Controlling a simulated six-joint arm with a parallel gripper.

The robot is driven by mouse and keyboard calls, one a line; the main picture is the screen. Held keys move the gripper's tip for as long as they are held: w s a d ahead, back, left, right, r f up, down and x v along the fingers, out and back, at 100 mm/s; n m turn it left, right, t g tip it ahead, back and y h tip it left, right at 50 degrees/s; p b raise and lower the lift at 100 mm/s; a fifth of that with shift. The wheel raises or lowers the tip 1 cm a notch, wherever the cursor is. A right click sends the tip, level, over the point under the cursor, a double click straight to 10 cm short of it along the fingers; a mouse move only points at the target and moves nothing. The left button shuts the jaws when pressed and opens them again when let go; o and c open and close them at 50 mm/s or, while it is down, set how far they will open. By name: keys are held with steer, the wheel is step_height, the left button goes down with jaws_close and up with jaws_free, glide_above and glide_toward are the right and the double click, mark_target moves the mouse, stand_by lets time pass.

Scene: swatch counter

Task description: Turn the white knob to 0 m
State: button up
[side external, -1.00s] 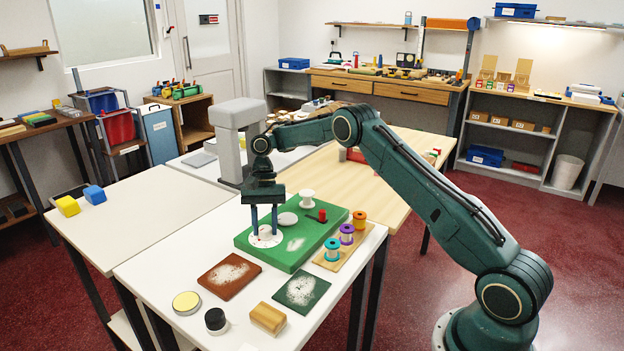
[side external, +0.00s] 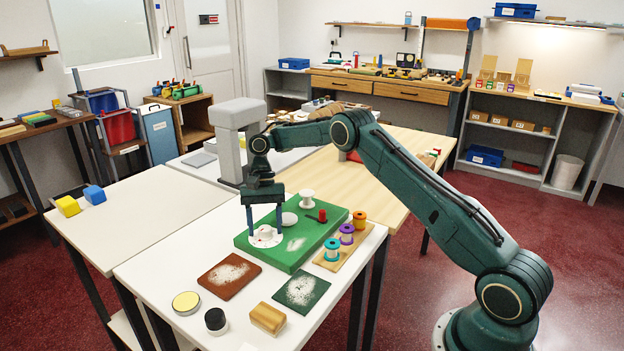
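The white knob (side external: 265,232) sits on a round white dial at the left part of the green board (side external: 312,248). The dial's marks are too small to read, so I cannot tell the knob's setting. My gripper (side external: 266,232) points straight down over the dial. Its two blue fingers stand wide apart, one to the left and one to the right of the knob, with the knob visible between them. It looks open, with gaps to the knob on both sides. The fingertips are low, near the dial's rim; I cannot tell whether they touch it.
The board also bears a white disc (side external: 289,219), a white spool-like knob (side external: 307,196) and a red lever (side external: 320,216). Thread spools (side external: 346,234) stand to the right. Brown (side external: 229,274) and dark green (side external: 301,290) swatches, a tin (side external: 186,302) and a wooden block (side external: 268,318) lie in front.

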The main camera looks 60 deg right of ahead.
steer(key=shift+m, duration=0.4)
steer(key=m, duration=0.2)
steer(key=m+t, duration=0.1)
steer(key=m, duration=0.1)
steer(key=shift+s+t+y, duration=0.15)
steer(key=shift+t+y, duration=0.15)
steer(key=shift+y, duration=0.1)
steer(key=m+t, duration=0.1)
steer(key=m, duration=0.2)
steer(key=m+t, duration=0.1)
steer(key=m, duration=0.2)
steer(key=shift+s, duration=0.2)
steer(key=v, duration=1.4)
steer(key=s+a+r+n+t+h, duration=0.2)
steer(key=s+a+r+n, duration=0.7)
steer(key=s+a+r, duration=0.2)
steer(key=shift+s+r+n+t, duration=0.35)
steer(key=shift+s+r, duration=0.6)
steer(key=shift+s, duration=0.6)
